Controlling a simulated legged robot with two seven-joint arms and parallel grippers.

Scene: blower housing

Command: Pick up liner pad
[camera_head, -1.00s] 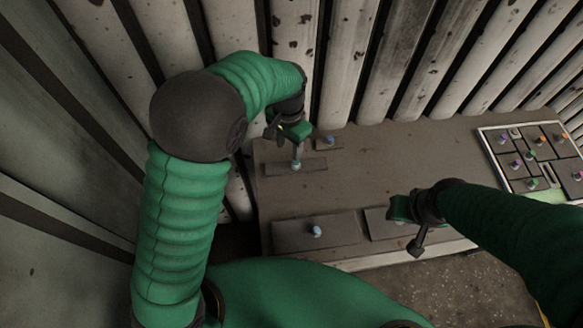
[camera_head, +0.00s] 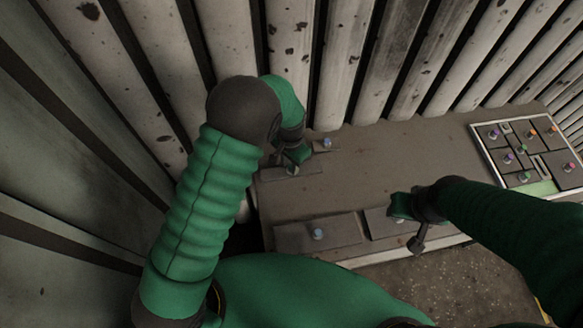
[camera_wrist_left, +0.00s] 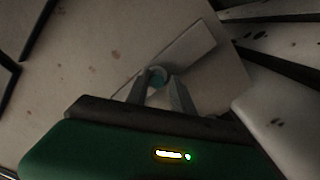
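Several flat grey pads with small knobs lie on the brown table; the frames do not show which is named liner pad. My left gripper (camera_head: 292,168) is down at the back-left pad (camera_head: 276,174). In the left wrist view, the left gripper's fingertips (camera_wrist_left: 160,82) stand on either side of a teal knob (camera_wrist_left: 157,76) on that grey pad (camera_wrist_left: 190,50). Whether they press on the knob is unclear. My right gripper (camera_head: 402,208) hovers by the front-right pad (camera_head: 383,226), partly hiding it; its fingers are too dark to judge.
A small pad with a blue knob (camera_head: 326,145) lies just right of my left gripper. A wide pad with a blue knob (camera_head: 318,234) lies at the front. A white-rimmed tray (camera_head: 476,148) with several knobbed pads stands at right. Ribbed wall panels (camera_head: 345,60) rise behind the table.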

